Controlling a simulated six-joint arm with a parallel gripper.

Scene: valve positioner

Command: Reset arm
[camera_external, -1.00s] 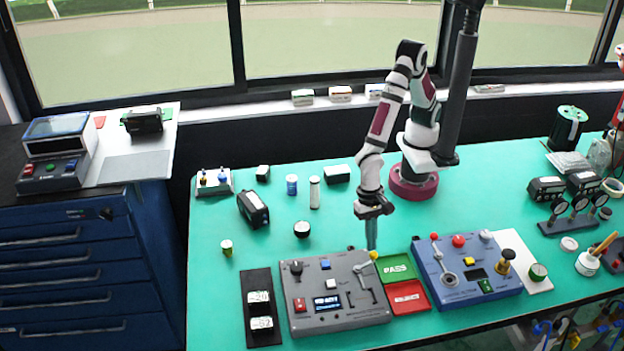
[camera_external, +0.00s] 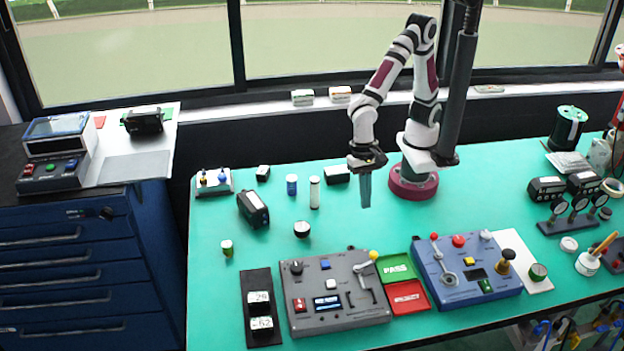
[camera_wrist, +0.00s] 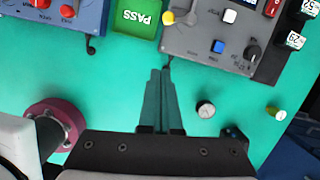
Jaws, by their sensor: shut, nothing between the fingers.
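My gripper (camera_external: 366,190) is shut and empty, pointing down above the green table mat behind the grey control panel. In the wrist view the gripper (camera_wrist: 160,82) has its fingers together, with bare mat around them. The grey panel (camera_external: 335,290) has a yellow-knobbed lever (camera_external: 373,256) at its back right corner, plus a blue button, a white button, a red switch and a small screen. The wrist view shows the panel (camera_wrist: 195,42) apart from the fingers.
A green PASS tray (camera_external: 396,268) and a red tray (camera_external: 407,297) lie between the grey panel and a blue panel (camera_external: 465,270). A black-and-white round knob (camera_external: 302,229), a white cylinder (camera_external: 314,193) and a black box (camera_external: 253,209) stand on the mat left of my gripper.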

